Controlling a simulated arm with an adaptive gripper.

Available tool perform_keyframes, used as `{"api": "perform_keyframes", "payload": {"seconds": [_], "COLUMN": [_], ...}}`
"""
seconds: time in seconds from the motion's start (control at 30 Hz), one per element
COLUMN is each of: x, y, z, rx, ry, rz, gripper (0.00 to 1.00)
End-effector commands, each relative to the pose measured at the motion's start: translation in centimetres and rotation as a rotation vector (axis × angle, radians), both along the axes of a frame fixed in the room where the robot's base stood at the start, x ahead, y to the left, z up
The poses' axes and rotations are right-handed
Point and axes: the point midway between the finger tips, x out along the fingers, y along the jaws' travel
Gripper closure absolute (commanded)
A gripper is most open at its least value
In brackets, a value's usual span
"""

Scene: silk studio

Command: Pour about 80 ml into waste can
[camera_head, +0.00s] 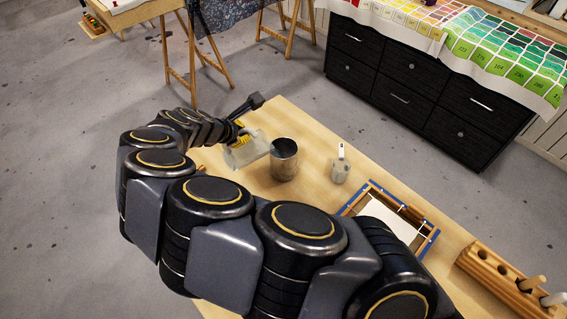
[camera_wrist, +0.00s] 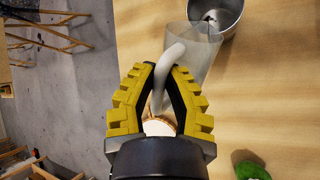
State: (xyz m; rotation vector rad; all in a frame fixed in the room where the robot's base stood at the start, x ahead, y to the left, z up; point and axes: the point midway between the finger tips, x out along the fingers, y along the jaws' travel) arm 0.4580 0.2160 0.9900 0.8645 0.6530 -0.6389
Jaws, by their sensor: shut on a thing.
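My gripper (camera_wrist: 163,78) has yellow ribbed fingers and is shut on the pale handle (camera_wrist: 168,62) of a translucent jug (camera_wrist: 203,50). The can stands upright and also shows at the top of the wrist view (camera_wrist: 226,27). I cannot tell the liquid level in the jug, or whether any liquid is flowing. The can's bottom is largely hidden in shadow.
A small metal cup with a handle (camera_head: 340,168) stands right of the can. A blue-edged wooden frame (camera_head: 431,238) and a wooden rack (camera_head: 497,272) lie farther right. A green object (camera_wrist: 252,170) is at the wrist view's lower right. Bare table surrounds the can.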

Motion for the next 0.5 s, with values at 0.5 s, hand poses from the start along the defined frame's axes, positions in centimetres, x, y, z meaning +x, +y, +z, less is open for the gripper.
{"api": "perform_keyframes", "payload": {"seconds": [0.5], "x": [0.16], "y": [-0.36], "z": [0.27], "rx": [0.035], "ry": [0.007], "rz": [-0.002], "gripper": [1.00]}}
